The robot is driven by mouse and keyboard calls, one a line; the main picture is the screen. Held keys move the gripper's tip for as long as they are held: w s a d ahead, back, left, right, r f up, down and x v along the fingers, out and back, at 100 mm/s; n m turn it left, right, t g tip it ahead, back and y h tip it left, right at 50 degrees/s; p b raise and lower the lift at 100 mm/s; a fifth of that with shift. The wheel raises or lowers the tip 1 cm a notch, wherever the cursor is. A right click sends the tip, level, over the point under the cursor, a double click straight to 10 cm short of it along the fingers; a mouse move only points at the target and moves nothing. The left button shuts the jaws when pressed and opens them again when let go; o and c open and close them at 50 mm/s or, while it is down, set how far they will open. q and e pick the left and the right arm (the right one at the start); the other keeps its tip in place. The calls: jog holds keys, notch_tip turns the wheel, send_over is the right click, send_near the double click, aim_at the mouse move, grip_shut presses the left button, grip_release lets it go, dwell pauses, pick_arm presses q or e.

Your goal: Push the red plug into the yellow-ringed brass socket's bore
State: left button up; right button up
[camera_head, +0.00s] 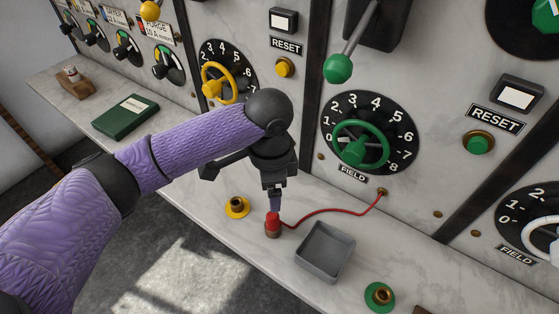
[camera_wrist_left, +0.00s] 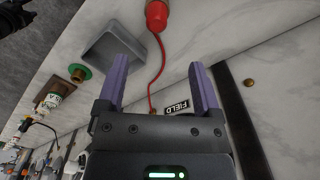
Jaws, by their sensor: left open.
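The red plug (camera_head: 272,222) stands upright on the marble shelf, with a brownish lower end. A red cord runs from it to the panel. It also shows at the top of the left wrist view (camera_wrist_left: 157,15). The yellow-ringed brass socket (camera_head: 237,207) sits on the shelf just left of the plug, its bore facing up and empty. My left gripper (camera_head: 276,203) is open, pointing down right above the plug. In the left wrist view its fingers (camera_wrist_left: 158,64) are apart with nothing between them, and the plug lies beyond the tips.
A grey tray (camera_head: 326,272) stands right of the plug, close to the cord (camera_head: 325,211). A green-ringed socket (camera_head: 380,296) is at the shelf's front right. The upright panel with a green handwheel (camera_head: 360,146) rises behind. A green book (camera_head: 126,117) lies far left.

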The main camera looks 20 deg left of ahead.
aim_at(272, 215)
pick_arm(q)
jog(key=f+b, duration=0.1)
jog(key=f, duration=0.2)
jog(key=f+b, duration=0.1)
jog(key=f, duration=0.2)
jog(key=f+b, duration=0.1)
jog(key=f, duration=0.2)
jog(key=shift+s+f, duration=0.3)
jog(key=shift+f, duration=0.1)
pick_arm(e)
jog(key=f, duration=0.1)
jog(key=s+f, duration=0.1)
jog(key=f, duration=0.1)
jog(key=shift+s+d, duration=0.1)
jog(key=shift+s, duration=0.05)
pick_arm(q)
jog(key=shift+c, duration=0.3)
grip_shut()
notch_tip(272, 215, up, 5)
jog(key=p, duration=0.5)
jog(key=shift+f+p, duration=0.1)
jog(key=shift+p, duration=0.25)
jog(key=shift+f, duration=0.1)
pick_arm(e)
jog(key=r, duration=0.5)
jog(key=shift+w+r, duration=0.2)
jog(key=shift+w, duration=0.1)
